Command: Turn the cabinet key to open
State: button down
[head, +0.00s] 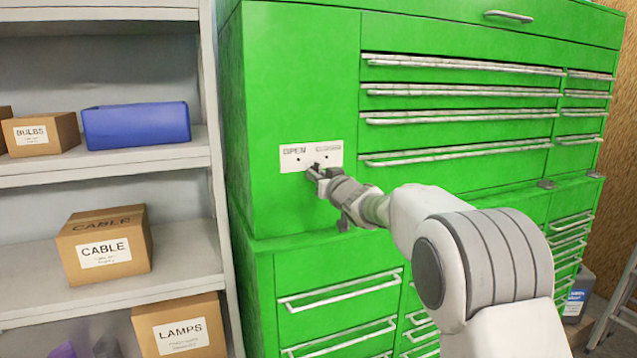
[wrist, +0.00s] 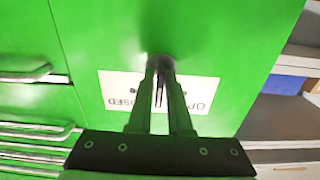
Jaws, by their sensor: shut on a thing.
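The green cabinet (head: 300,80) carries a white label plate (head: 295,150) marked OPEN at the left and a partly unreadable word at the right. In the wrist view the label plate (wrist: 116,84) appears upside down, with the ends of OPEN and CLOSED showing. My gripper (head: 317,174) is at the lower middle of this plate. In the wrist view my gripper (wrist: 160,66) has its fingers close together against the cabinet face, shut on the key. The key is almost wholly hidden between the fingertips, so I cannot tell which way it points.
Drawers with silver handles (head: 460,92) lie right of the plate, and more drawers (head: 340,290) lie below. Shelves at the left hold a blue bin (head: 137,126), a CABLE box (head: 104,245) and a LAMPS box (head: 180,330). A dark container (head: 577,295) stands at the far right.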

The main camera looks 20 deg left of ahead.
jog(key=n+b, duration=0.1)
jog(key=n, duration=0.1)
jog(key=n+b, duration=0.1)
jog(key=n, duration=0.1)
jog(key=shift+s+a+f+n, duration=0.1)
jog(key=shift+f+n, duration=0.05)
jog(key=shift+n, duration=0.15)
jog(key=shift+n+b, duration=1.05)
jog(key=shift+n, duration=1.15)
jog(key=c, duration=1)
grip_release()
jog(key=shift+o, duration=0.2)
jog(key=b+v, duration=0.2)
jog(key=v, duration=1.5)
jog(key=shift+s+b, duration=0.2)
jog(key=shift+b, duration=0.2)
